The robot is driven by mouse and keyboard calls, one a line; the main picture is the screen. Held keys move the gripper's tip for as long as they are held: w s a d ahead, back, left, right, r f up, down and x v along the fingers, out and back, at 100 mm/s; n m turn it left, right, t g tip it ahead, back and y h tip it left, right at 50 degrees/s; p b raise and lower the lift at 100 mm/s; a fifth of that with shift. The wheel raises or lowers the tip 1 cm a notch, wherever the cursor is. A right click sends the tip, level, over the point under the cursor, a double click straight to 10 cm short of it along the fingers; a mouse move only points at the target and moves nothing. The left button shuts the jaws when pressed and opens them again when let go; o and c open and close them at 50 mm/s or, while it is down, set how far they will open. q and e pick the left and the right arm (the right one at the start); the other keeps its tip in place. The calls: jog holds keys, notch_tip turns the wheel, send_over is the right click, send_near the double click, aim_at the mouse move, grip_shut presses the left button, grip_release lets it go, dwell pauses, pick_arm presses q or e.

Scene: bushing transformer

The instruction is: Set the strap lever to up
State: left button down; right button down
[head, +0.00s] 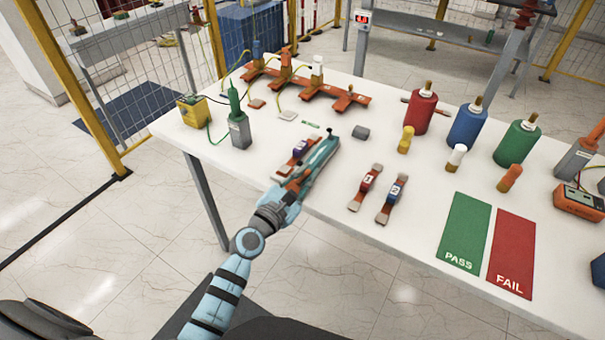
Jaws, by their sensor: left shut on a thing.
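A teal elongated fixture (322,158) lies at the front edge of the white table, left of centre, with a small dark-topped post at its far end. A strap with a purple number block (300,147) lies along its left side. My left gripper (290,186) reaches in from the front and is shut at the near end of the fixture, by orange parts that I take to be the strap lever. The fingers hide most of what they hold, so its position is unclear. My right gripper is not in view.
Two numbered straps, red (366,186) and blue (392,198), lie just right of the fixture. Red, blue and green cylinders stand behind. Green PASS (465,230) and red FAIL (512,252) mats lie at right.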

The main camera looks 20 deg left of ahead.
pick_arm(q)
jog(key=shift+f, duration=0.1)
dwell(0.4)
jog(key=c, duration=1.6)
grip_release()
jog(key=v, duration=1.2)
